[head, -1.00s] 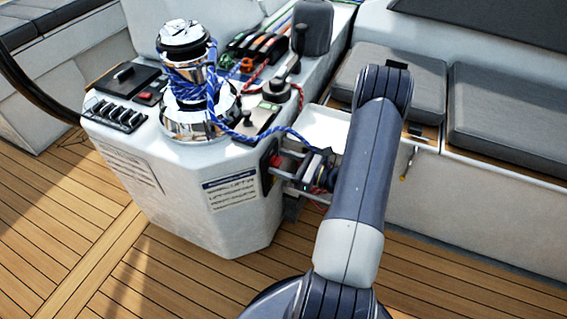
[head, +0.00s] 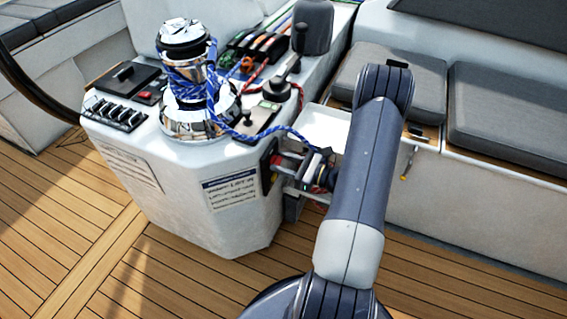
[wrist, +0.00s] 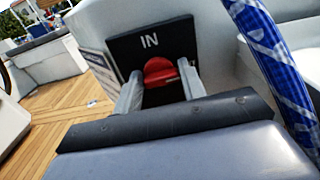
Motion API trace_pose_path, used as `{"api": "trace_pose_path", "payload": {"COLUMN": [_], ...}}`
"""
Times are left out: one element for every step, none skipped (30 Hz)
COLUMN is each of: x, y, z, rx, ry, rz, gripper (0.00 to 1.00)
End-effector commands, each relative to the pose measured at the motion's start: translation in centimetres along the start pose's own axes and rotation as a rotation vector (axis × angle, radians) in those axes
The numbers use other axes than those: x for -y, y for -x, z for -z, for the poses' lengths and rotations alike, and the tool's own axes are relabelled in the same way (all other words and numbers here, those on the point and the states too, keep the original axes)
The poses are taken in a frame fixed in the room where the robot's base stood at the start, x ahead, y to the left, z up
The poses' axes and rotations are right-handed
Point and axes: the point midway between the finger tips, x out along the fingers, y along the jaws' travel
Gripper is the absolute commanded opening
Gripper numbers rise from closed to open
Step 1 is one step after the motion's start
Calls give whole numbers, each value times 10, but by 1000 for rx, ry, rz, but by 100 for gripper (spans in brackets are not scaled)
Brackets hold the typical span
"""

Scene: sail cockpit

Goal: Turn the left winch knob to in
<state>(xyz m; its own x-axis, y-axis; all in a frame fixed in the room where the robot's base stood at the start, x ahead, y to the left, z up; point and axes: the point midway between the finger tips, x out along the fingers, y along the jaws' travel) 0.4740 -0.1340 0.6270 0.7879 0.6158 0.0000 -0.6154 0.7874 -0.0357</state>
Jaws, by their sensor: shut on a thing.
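The red winch knob (wrist: 159,71) sits on a black panel (wrist: 178,40) marked IN above it, in the wrist view. My gripper (wrist: 160,80) has one finger on each side of the knob and is shut on it. The fingers hide part of the knob, so its exact pointing is hard to tell. In the head view the black panel (head: 267,168) is on the right side of the white console, and my gripper (head: 285,165) reaches it from the right. My forearm hides part of the wrist.
The chrome winch (head: 190,120) stands on the white console (head: 225,225). A blue rope (head: 262,135) runs from it close above my gripper, and a blue rope (wrist: 275,60) also crosses the wrist view at right. Grey-cushioned benches (head: 505,110) lie right; teak deck (head: 60,220) is clear at left.

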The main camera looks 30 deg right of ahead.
Motion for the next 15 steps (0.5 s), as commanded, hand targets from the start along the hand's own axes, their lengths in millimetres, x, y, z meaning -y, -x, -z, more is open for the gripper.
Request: {"api": "trace_pose_path", "payload": {"x": [1, 1, 1, 1, 0, 0, 0, 0, 0, 0, 0, 0, -1, -1, -1], "y": [0, 0, 0, 0, 0, 0, 0, 0, 0, 0, 0, 0, 0, 0, 0], "z": [2, 2, 3, 3, 3, 4, 4, 4, 4, 4, 4, 5, 5, 5, 5], "rx": [0, 0, 0, 0, 0, 0, 0, 0, 0, 0, 0, 0, 0, 0, -1], "ry": [20, 33, 55, 73, 92, 120, 144, 168, 201, 229, 258, 295, 323, 353, 391], "rz": [2, 2, 2, 3, 3, 3, 3, 3, 3, 3, 3, 3, 3, 3, 3], "gripper": [16, 16, 16, 16, 16, 16, 16, 16, 16, 16, 16, 16, 16, 16, 16]}}
